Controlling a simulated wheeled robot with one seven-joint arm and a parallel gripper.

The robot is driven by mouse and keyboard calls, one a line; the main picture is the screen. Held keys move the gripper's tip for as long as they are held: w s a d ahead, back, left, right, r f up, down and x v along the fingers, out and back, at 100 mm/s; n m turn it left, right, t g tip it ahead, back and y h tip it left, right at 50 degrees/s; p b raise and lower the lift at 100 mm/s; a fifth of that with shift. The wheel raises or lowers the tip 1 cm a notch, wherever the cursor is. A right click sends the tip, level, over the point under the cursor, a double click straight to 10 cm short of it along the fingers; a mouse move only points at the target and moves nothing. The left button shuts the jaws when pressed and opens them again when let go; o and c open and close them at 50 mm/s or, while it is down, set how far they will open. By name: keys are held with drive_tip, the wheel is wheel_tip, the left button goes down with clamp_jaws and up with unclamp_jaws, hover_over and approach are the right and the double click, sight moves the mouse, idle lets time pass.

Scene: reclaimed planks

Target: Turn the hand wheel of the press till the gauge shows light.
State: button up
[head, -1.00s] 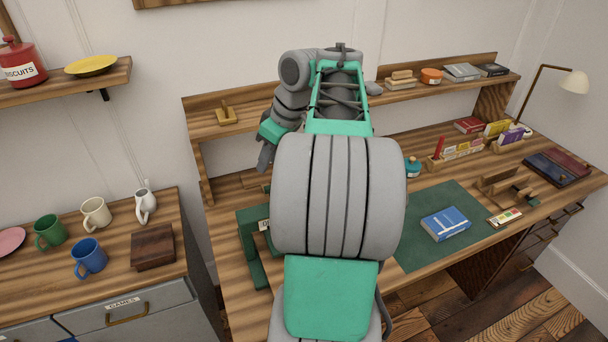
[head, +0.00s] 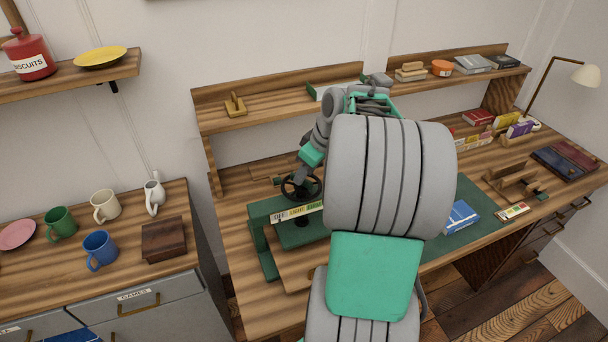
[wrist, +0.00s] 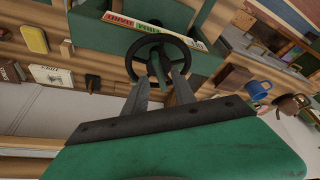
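The green press (head: 262,240) stands on the desk, left of my arm. Its dark hand wheel (head: 301,187) sits on top, and a gauge strip (head: 296,213) with white, yellow and green labelled parts runs along the front. I cannot make out where the gauge points. In the wrist view, the hand wheel (wrist: 136,53) is just beyond my gripper (wrist: 161,77), whose two fingers are apart, one on each side of the wheel's middle. I cannot tell whether they touch it. The gauge (wrist: 150,27) shows behind the wheel, partly covered by it.
A green mat (head: 465,205) with a blue book (head: 460,217) lies right of my arm. A cabinet with several mugs and a dark wooden box (head: 164,240) stands left, across a gap. A shelf (head: 270,105) runs behind the press.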

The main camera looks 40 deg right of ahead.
drive_tip(key=shift+x, duration=1.05)
clamp_jaws()
